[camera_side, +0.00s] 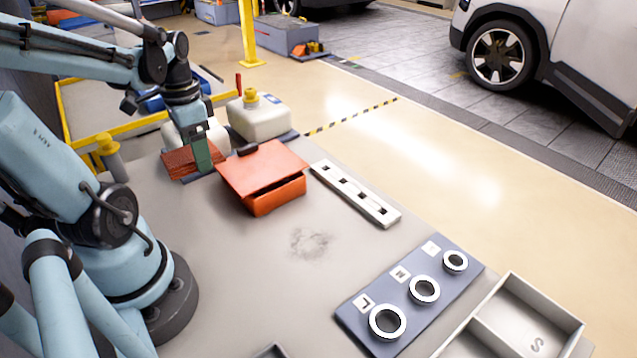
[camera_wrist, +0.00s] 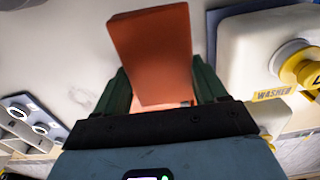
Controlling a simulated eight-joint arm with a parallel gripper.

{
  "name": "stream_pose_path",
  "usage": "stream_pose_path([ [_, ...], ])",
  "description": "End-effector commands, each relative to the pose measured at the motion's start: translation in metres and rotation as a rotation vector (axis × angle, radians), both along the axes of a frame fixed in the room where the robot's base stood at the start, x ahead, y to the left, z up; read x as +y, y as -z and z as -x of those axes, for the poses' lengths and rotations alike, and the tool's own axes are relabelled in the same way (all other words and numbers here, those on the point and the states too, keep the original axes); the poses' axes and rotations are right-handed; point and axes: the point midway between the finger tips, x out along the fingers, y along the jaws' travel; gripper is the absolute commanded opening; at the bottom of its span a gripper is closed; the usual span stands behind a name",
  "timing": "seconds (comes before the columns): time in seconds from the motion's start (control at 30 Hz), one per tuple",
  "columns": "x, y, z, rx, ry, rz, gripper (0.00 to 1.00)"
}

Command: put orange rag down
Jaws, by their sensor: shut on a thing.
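My gripper (camera_side: 203,165), with green fingers, is shut on the orange rag (camera_side: 180,163), a flat reddish-orange slab with a ribbed look in the side view. In the wrist view the rag (camera_wrist: 152,50) is a smooth orange slab between the two fingers, reaching up past their tips. In the side view it is low at the far left of the bench, over a dark edge or mat. I cannot tell whether it touches that. The fingers hide part of it.
An orange box (camera_side: 275,200) with a tilted lid stands right of my gripper. White canisters stand behind; the yellow-capped one (camera_side: 260,120) is close. A slotted white strip (camera_side: 355,193), a blue ring plate (camera_side: 350,318) and a grey tray (camera_side: 545,300) lie rightward. The middle bench is clear.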

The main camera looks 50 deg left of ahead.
Motion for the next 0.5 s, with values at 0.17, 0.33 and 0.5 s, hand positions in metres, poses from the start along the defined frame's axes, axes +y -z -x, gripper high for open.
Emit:
stream_pose_path([
  [0.17, 0.006, 0.002, 0.015, 0.0, -0.045, 0.0, 0.43],
  [0.33, 0.007, 0.017, 0.016, 0.0, -0.049, 0.0, 0.43],
  [0.5, 0.007, 0.039, 0.015, 0.0, -0.048, 0.0, 0.43],
])
